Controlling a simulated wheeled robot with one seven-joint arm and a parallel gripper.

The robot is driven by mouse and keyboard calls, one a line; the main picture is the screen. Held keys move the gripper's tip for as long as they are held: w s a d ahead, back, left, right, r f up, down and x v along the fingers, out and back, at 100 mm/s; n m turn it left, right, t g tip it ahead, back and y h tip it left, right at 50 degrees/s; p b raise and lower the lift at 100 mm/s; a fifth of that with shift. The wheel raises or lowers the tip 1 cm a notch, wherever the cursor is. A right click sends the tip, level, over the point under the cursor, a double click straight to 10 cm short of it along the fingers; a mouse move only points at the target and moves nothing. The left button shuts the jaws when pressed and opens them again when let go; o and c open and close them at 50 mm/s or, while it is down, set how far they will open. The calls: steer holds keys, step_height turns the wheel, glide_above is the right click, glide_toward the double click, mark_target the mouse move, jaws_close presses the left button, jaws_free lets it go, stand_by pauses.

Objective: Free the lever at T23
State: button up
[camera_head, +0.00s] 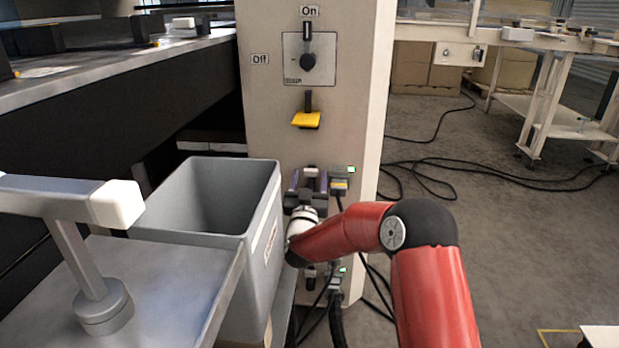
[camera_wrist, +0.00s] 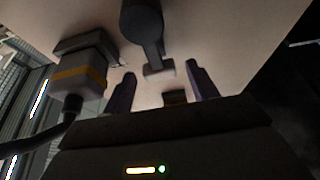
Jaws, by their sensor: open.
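A pale control column (camera_head: 345,60) faces me; no T23 marking is readable. A black rounded lever handle (camera_wrist: 145,25) joins that block, beyond the fingertips and not between the finger pads as far as I can see. In the head view the handle is hidden by my arm. Higher up, another black lever carries a yellow tag (camera_head: 306,120).
A dark rotary switch (camera_head: 308,62) points to On. A grey plug with a yellow band (camera_wrist: 82,75) sits close beside my gripper; it also shows in the head view (camera_head: 340,187). A grey bin (camera_head: 262,215) stands left. Cables hang below right.

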steer(key=shift+w+r, duration=0.1)
steer(key=shift+w, duration=0.05)
jaws_close()
stand_by(0.4)
